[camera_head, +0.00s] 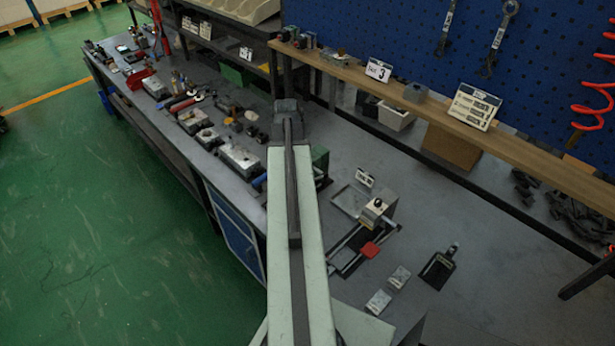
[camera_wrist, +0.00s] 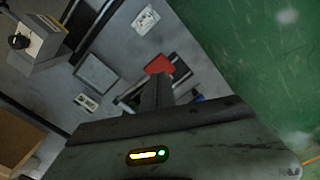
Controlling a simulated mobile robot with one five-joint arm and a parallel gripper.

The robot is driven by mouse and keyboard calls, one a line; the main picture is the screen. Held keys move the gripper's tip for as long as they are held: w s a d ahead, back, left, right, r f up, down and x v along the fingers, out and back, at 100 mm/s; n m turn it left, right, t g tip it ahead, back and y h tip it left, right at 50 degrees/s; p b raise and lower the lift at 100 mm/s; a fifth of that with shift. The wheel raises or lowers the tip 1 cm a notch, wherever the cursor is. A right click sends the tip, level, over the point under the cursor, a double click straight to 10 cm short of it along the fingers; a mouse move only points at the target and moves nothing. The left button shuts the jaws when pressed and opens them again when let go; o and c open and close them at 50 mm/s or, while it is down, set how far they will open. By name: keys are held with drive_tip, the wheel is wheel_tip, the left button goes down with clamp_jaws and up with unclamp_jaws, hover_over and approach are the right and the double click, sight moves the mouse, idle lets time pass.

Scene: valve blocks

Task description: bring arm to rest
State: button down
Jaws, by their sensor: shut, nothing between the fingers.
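My arm (camera_head: 290,240) reaches forward from the bottom middle of the head view over the workbench (camera_head: 480,290). Its far end is a dark block at the top of the pale link; the fingers cannot be made out there. In the wrist view my gripper (camera_wrist: 157,90) shows as dark fingers, shut and empty, above the bench.
A valve block (camera_head: 377,210) with a black knob, a shallow tray (camera_head: 349,200), a black tool (camera_head: 440,267) and two pale plates lie right of my arm. Tools and blocks crowd the bench's left part. A wooden shelf (camera_head: 520,160) runs behind. Green floor (camera_head: 90,230) is open at left.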

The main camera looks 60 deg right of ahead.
drive_tip(key=shift+f, duration=0.1)
drive_tip(key=w+a+f+n+b, duration=0.3)
drive_tip(key=w+a, duration=0.6)
drive_tip(key=w+a+f+n+b, duration=0.2)
drive_tip(key=w+a+f+b, duration=0.1)
drive_tip(key=w+a, duration=0.65)
drive_tip(key=w+a+f+n+b, duration=0.1)
drive_tip(key=a+f+n+b, duration=0.1)
drive_tip(key=a, duration=1.3)
drive_tip(key=w+a+f+n+b, duration=0.2)
drive_tip(key=a+f+b, duration=0.1)
drive_tip(key=a, duration=1.3)
drive_tip(key=shift+w+f+n+b, duration=0.2)
drive_tip(key=shift+f+n+b, duration=0.1)
drive_tip(key=shift+b, duration=0.05)
